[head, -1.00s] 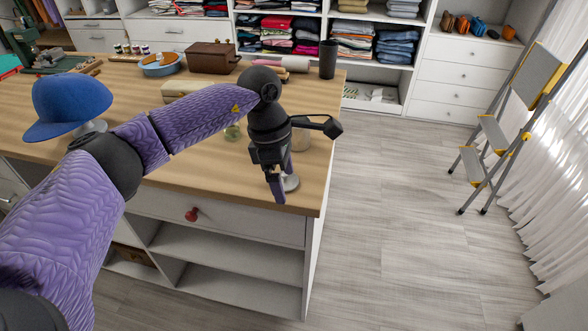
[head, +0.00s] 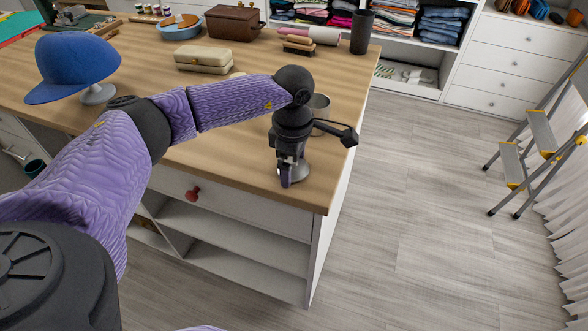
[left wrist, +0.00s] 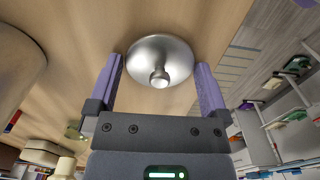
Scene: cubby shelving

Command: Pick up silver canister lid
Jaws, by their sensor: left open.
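The silver canister lid (left wrist: 160,55) is a shiny round disc with a small knob, lying on the wooden table top. In the left wrist view it sits between and just beyond the two fingers of my left gripper (left wrist: 160,88), its knob towards the palm. The gripper is open and empty. In the head view my left gripper (head: 288,180) is low over the table's near right corner, and the lid (head: 301,171) shows partly behind it. A silver canister (head: 319,108) stands on the table behind my left wrist, partly hidden. My right gripper is out of view.
The wooden table (head: 235,155) ends close to the lid at its front and right edges. A blue cap on a stand (head: 72,68), a cream case (head: 204,60), a brown box (head: 234,23) and a dark cup (head: 362,33) stand farther left and back. A step ladder (head: 540,140) stands at right.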

